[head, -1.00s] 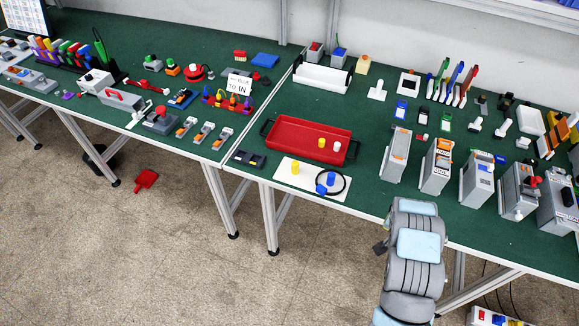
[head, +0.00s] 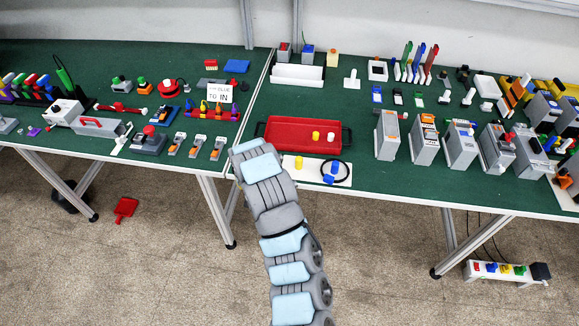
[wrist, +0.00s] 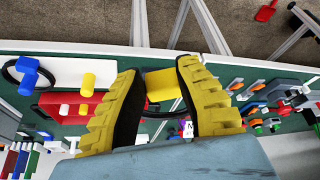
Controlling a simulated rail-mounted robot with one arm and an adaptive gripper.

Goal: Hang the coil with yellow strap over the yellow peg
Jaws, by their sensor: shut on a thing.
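In the wrist view, my gripper (wrist: 158,98) is shut on a yellow strap (wrist: 163,84) between its yellow fingers. Part of a dark coil (wrist: 158,115) shows below the strap; the rest is hidden. The yellow peg (head: 298,162) stands upright on a white plate (head: 313,182) at the table's front edge. The peg also shows in the wrist view (wrist: 88,80), left of my gripper and apart from it. In the head view, my arm hides the gripper and coil, and its end is left of the plate.
A blue peg (head: 333,169) on the same plate has a black coil (head: 346,172) around its base. Behind the plate is a red tray (head: 285,135) with yellow and white cylinders. Grey devices stand right; switches and a toolbox lie left.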

